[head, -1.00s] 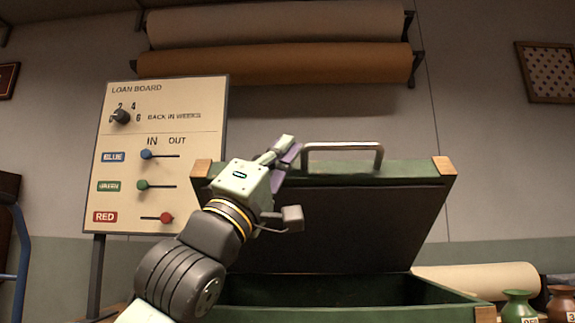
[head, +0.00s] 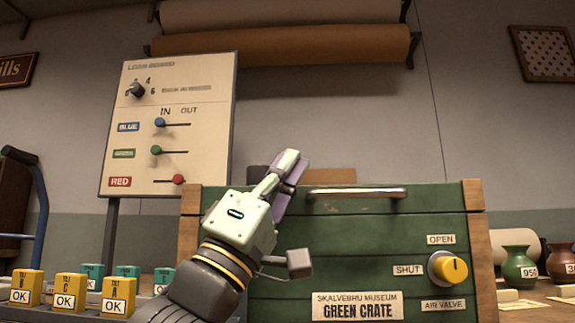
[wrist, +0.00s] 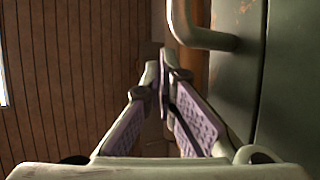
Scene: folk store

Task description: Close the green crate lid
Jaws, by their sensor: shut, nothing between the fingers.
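The green crate (head: 330,282) faces me in the head view, with its name label on the front. Its lid (head: 430,200) no longer stands up behind it and looks lowered. I cannot tell whether a gap is left. The metal lid handle (head: 357,193) is near the top front edge. My gripper (head: 290,165) points up at the left of the handle, its fingers together and empty. In the wrist view, my fingertips (wrist: 162,72) are beside the handle (wrist: 205,38), with a green surface (wrist: 235,100) on the right.
A yellow valve knob (head: 452,268) sits on the crate's right front. Several yellow and teal blocks (head: 66,290) stand at lower left. The loan board (head: 165,125) stands behind at left. A green vase (head: 519,268) and a paper roll (head: 505,243) are at right.

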